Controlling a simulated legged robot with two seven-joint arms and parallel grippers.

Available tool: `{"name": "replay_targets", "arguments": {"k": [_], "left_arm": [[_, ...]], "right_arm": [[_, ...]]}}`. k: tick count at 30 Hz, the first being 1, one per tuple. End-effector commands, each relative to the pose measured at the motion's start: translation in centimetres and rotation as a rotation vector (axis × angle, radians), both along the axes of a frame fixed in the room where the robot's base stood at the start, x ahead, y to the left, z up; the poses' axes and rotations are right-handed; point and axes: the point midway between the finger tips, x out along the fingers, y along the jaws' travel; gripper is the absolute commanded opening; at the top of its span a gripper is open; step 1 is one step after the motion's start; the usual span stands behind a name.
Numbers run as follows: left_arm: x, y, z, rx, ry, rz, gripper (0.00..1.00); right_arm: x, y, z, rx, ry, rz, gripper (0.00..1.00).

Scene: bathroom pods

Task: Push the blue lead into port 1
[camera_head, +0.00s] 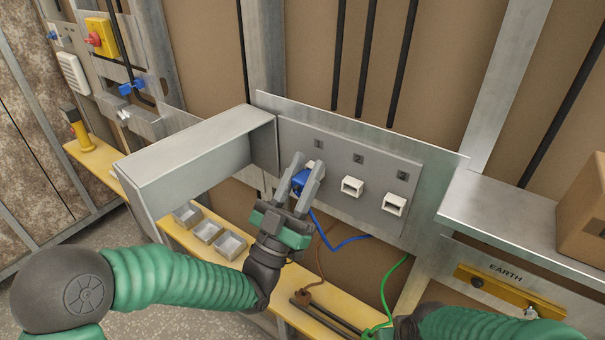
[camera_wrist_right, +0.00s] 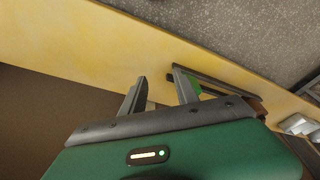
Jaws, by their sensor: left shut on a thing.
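The blue lead's plug (camera_head: 301,181) is held between the fingers of my left gripper (camera_head: 306,178), just in front of port 1 (camera_head: 315,165) on the grey panel. The fingers hide most of the port, and I cannot tell whether the plug's tip is inside it. The blue cable (camera_head: 340,242) hangs from the plug and curves right. My right gripper (camera_wrist_right: 157,88) is low over the yellow shelf; its fingers are apart with nothing clearly between them. Something green (camera_wrist_right: 195,86) shows beside one finger.
White ports 2 (camera_head: 352,187) and 3 (camera_head: 394,205) are empty to the right. A metal ledge (camera_head: 510,225) juts out at right.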

Motion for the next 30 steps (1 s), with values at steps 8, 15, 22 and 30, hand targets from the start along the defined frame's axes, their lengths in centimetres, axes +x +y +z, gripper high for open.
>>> {"name": "replay_targets", "arguments": {"k": [8, 15, 22, 30], "left_arm": [[0.4, -0.3, 0.0, 0.000, 0.000, 0.000, 0.39], [0.4, -0.2, 0.0, 0.000, 0.000, 0.000, 0.54], [0.1, 0.0, -0.5, 0.001, 0.001, 0.000, 0.54], [-2.7, 2.1, -4.4, 0.001, 0.003, 0.000, 0.54]], "right_arm": [[0.0, 0.0, -0.1, 0.000, 0.000, 0.000, 0.36], [0.0, 0.0, -0.1, 0.000, 0.000, 0.000, 0.36], [0.0, 0.0, -0.4, 0.000, 0.000, 0.000, 0.36], [0.0, 0.0, -1.9, 0.000, 0.000, 0.000, 0.36]]}}
